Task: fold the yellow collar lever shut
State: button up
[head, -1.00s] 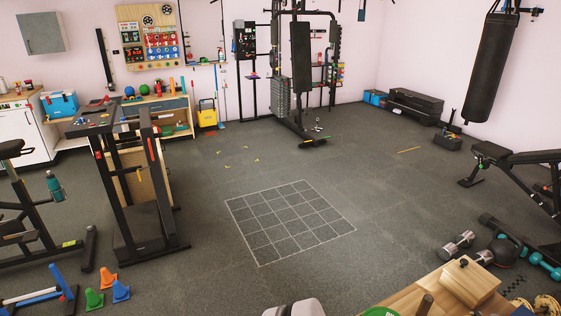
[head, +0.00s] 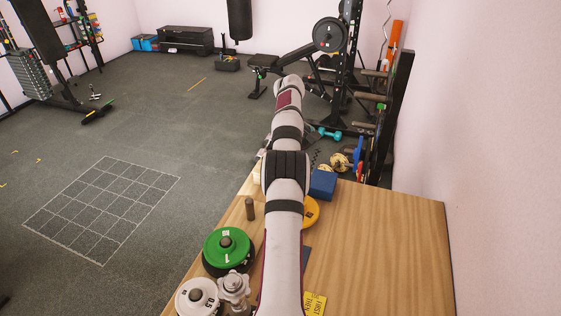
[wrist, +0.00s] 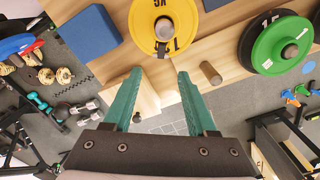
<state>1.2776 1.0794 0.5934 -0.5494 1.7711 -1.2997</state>
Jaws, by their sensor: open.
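I cannot make out a yellow collar lever in either view. A yellow plate (wrist: 183,17) lies on the wooden table at the top of the wrist view, with a post through its middle and a small dark end (wrist: 162,50) showing. The yellow plate (head: 311,211) is partly hidden behind my arm in the head view. My gripper (wrist: 159,73) is open, with two teal fingers apart and nothing seen between them; its tips point toward the yellow plate. In the head view my arm hides the gripper.
A green plate (head: 216,251) on a black one, a white plate (head: 187,304), a grey knobbed piece (head: 234,288) and a short wooden peg (head: 250,208) stand along the table's left side. A blue block (head: 322,184) is at the far edge. The table's right side is clear.

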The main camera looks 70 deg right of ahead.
jog(key=shift+f, duration=4.2)
jog(key=c, duration=0.7)
jog(key=shift+o, duration=0.2)
